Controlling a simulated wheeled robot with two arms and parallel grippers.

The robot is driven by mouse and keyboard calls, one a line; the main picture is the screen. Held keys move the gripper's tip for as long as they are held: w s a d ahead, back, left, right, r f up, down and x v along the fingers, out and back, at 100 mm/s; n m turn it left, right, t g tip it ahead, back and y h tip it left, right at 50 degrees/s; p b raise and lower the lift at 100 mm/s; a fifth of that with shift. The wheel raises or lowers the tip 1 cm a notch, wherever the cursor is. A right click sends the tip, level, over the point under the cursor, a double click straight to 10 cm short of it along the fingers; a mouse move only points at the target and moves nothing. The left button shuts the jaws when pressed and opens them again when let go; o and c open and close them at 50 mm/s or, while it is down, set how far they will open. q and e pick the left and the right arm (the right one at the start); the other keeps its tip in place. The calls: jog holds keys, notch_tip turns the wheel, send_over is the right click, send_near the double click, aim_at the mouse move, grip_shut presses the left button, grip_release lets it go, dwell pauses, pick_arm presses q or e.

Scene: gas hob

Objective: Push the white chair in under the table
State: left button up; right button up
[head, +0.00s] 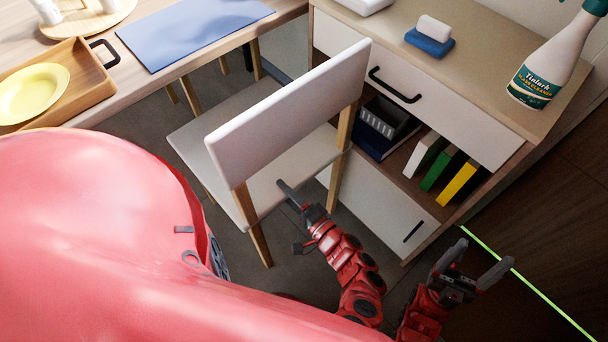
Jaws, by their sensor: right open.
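The white chair (290,108) has a white backrest, a white seat and light wooden legs. It stands upright between the table (165,84) and the drawer cabinet, with its backrest away from the table. The seat's far side is close to the table edge; I cannot tell whether any of it is underneath. My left gripper (288,216) is open, just behind the chair at its lower back, near a rear leg. I cannot tell whether it touches the chair. My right gripper (486,253) is open and empty, at the lower right, well apart from the chair.
The cabinet (465,84) stands close on the chair's right, with a spray bottle (545,65) and a sponge (430,40) on top.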

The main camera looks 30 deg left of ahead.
pick_arm(q)
grip_shut()
jog(key=shift+f, duration=0.1)
dwell(1.1)
